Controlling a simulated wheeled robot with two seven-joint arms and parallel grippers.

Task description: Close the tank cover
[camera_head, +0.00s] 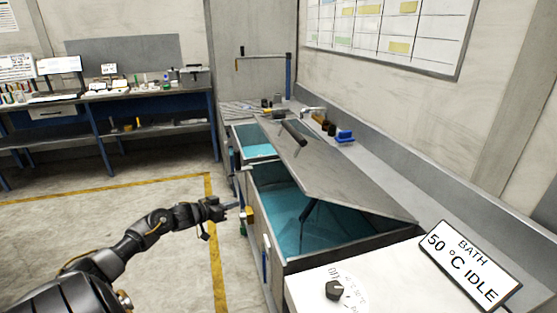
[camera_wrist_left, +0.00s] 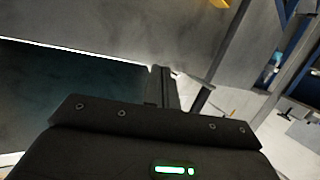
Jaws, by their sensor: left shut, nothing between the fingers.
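The tank (camera_head: 282,264) is a grey metal bath with blue-green liquid, in the middle right of the head view. Its grey cover (camera_head: 335,165) is tilted up, hinged toward the wall side, and leaves the near side open. A dark bar handle (camera_head: 293,133) sits on the cover, and a dark strut shows under it. My left gripper (camera_head: 232,206) is shut and empty, in front of the tank's left side, below the cover. In the left wrist view its fingers (camera_wrist_left: 163,88) point at a grey surface; contact cannot be told. My right gripper is not in view.
A control box with a black knob (camera_head: 335,290) and a sign reading BATH 50 °C IDLE (camera_head: 468,266) stand at the near right. A smaller open basin (camera_head: 257,151) lies beyond the tank. A workbench (camera_head: 110,92) stands at the back left. Floor at left is clear.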

